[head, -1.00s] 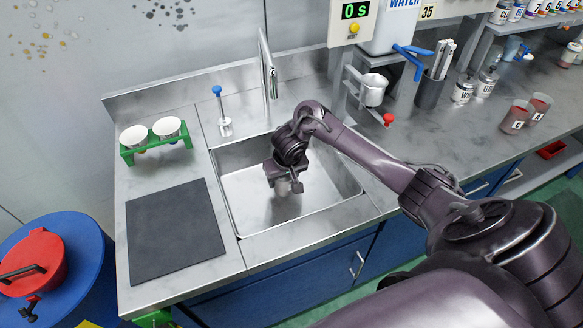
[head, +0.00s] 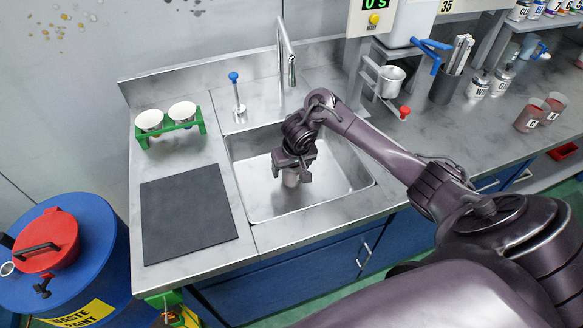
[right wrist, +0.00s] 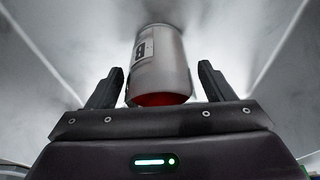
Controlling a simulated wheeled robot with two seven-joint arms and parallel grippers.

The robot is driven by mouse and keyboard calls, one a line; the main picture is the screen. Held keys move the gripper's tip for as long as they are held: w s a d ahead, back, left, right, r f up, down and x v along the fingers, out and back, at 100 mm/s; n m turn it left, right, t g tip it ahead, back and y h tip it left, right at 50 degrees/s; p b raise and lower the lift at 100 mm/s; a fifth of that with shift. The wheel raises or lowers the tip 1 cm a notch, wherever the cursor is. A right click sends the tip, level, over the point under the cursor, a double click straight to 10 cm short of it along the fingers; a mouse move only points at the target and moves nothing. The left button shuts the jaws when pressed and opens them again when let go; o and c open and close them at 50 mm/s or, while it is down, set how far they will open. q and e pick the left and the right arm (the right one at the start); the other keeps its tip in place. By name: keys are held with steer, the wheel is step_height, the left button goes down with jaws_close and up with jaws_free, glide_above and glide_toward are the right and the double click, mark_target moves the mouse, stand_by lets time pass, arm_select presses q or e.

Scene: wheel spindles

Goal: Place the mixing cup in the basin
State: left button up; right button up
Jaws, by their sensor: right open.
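The mixing cup (head: 290,178) is in the steel basin (head: 335,190), partly hidden under my right gripper (head: 291,172) in the head view. In the right wrist view the cup (right wrist: 160,68) is pale, with a dark letter on a label and red at its near opening. It lies between the two fingers of my right gripper (right wrist: 158,88), with a visible gap on each side. The gripper is open. I cannot tell whether the cup rests on the basin floor. My left gripper is not in view.
A faucet (head: 284,55) stands behind the basin, and a blue-knobbed plunger (head: 238,98) at its back left corner. A green rack with white filters (head: 172,129) and a dark mat (head: 188,213) lie left. Two reddish cups (head: 541,112) stand at the right.

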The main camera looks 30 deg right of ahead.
steer(key=p+v, duration=0.7)
steer(key=v, duration=0.4)
steer(key=shift+s+r, duration=0.1)
steer(key=shift+r, duration=0.25)
